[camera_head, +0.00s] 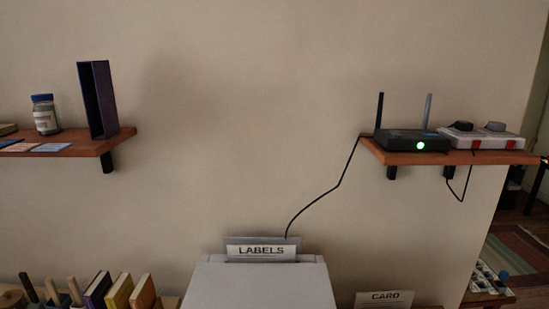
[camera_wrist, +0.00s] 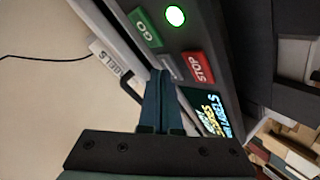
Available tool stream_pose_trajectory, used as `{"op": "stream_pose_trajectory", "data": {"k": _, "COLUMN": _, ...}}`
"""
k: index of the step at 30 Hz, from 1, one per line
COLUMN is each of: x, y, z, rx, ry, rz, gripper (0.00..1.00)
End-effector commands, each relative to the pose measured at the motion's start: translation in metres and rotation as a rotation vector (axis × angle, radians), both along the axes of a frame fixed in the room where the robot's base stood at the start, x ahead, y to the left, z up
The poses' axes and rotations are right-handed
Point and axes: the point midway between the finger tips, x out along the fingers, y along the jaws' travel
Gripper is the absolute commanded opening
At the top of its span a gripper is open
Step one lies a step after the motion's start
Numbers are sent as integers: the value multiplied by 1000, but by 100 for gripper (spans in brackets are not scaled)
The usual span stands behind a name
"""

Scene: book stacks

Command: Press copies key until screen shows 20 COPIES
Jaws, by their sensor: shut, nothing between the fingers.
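In the wrist view a dark control panel carries a green GO key (camera_wrist: 144,27), a red STOP key (camera_wrist: 198,67) and a small grey key (camera_wrist: 172,67) between them. I cannot read a label on the grey key. A lit screen (camera_wrist: 204,110) beside STOP shows slanted blue and yellow text; its number is not legible, and part of it is hidden. My gripper (camera_wrist: 160,77) is shut and empty, with its fingertips right by the grey key; I cannot tell whether they touch it. In the head view only the pale top of the printer (camera_head: 262,285) shows.
A LABELS sheet (camera_head: 261,252) stands at the printer's back. A green light (camera_wrist: 176,15) glows on the panel. A router (camera_head: 412,140) sits on the right shelf, its cable hanging towards the printer. A CARD sign (camera_head: 384,298) and several books (camera_head: 118,292) flank the printer.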

Motion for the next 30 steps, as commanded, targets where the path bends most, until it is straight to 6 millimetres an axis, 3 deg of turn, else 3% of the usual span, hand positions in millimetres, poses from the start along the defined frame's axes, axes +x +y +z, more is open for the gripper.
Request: {"op": "stream_pose_trajectory", "data": {"k": 30, "x": -3, "y": 0, "z": 10, "rx": 0, "ry": 0, "rz": 0, "gripper": 0}}
